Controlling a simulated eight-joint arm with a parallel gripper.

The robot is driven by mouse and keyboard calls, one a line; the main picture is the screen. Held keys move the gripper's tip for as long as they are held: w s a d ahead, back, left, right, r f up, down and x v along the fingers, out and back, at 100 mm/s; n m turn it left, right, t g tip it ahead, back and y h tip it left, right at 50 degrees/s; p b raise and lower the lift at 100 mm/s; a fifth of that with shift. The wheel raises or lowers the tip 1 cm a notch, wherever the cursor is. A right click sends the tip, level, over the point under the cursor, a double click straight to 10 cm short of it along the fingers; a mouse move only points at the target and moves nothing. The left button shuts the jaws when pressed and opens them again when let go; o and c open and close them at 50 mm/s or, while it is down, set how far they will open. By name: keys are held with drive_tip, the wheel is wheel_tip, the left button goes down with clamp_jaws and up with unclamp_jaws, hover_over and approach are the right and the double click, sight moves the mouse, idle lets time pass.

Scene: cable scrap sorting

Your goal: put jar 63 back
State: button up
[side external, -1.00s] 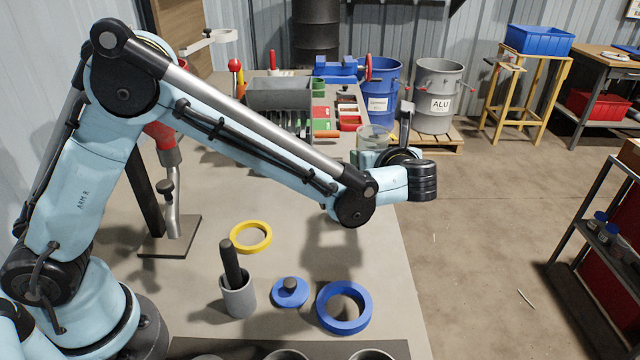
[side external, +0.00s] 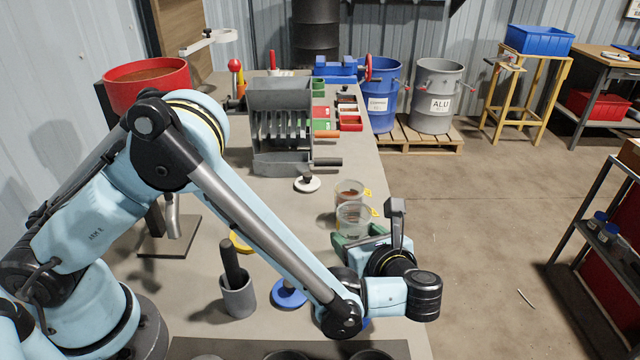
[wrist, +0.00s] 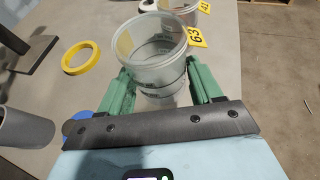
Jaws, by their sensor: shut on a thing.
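Jar 63 (wrist: 150,45) is a clear, open jar with a yellow tag (wrist: 197,37) reading 63. It stands between the green fingers of my gripper (wrist: 162,84) in the wrist view, and the gripper is shut on it. In the side external view the jar (side external: 353,217) shows above the green fingers of my gripper (side external: 350,240), near the bench's right edge. I cannot tell whether its base touches the bench. A second clear jar (side external: 349,190) with a yellow tag stands just behind it, and its tag is cut off in the wrist view.
A grey slotted machine (side external: 280,120) stands farther back on the bench, with a white lid (side external: 307,184) in front. A grey mortar (side external: 238,296), a blue lid (side external: 288,294) and a yellow ring (wrist: 80,57) lie nearer. The bench drops off to the floor at right.

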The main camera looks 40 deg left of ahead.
drive_tip(key=shift+f, duration=1.4)
drive_tip(key=shift+f, duration=0.15)
drive_tip(key=o, duration=1.2)
